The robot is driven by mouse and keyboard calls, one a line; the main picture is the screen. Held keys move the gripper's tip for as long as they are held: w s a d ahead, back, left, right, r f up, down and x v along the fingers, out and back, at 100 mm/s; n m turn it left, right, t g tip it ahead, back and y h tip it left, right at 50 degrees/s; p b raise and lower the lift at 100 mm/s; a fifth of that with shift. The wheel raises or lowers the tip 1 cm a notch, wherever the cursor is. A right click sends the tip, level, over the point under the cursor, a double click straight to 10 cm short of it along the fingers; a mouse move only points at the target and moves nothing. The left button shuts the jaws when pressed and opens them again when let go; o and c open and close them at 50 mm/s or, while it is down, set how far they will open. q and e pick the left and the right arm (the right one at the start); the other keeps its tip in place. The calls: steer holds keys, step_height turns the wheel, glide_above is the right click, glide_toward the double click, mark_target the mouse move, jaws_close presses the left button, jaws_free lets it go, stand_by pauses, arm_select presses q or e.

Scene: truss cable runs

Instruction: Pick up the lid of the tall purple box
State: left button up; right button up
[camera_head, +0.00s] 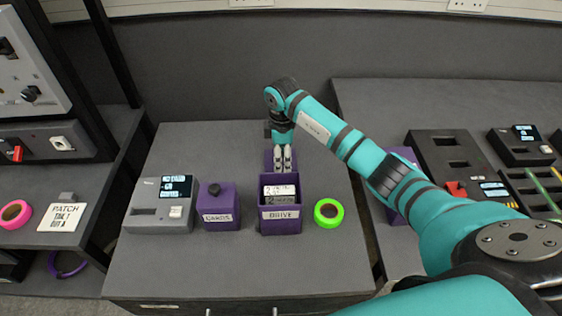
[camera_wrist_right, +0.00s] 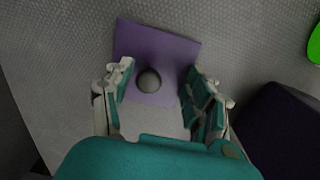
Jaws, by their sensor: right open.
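The tall purple box (camera_head: 280,222), labelled DRIVE, stands open on the grey table with labelled items inside. Its likely lid, a flat purple square (camera_wrist_right: 170,45) with a round grey knob (camera_wrist_right: 148,80), lies behind the box, apart from it. In the head view the lid (camera_head: 267,160) is mostly hidden by my right gripper (camera_head: 283,163). The gripper points down over the lid. In the wrist view my right gripper (camera_wrist_right: 160,75) is open, its fingers on either side of the knob, apart from it. My left gripper is out of view.
A shorter purple box (camera_head: 220,208) labelled CARDS, with a knobbed lid on, and a grey device (camera_head: 160,208) stand left of the tall box. A green tape ring (camera_head: 328,212) lies right of it. The table front is clear. A wall (camera_head: 230,80) rises behind.

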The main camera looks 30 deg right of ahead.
steer(key=shift+f, duration=0.25)
steer(key=c, duration=0.9)
steer(key=shift+s, duration=0.15)
jaws_close()
steer(key=shift+f, duration=0.15)
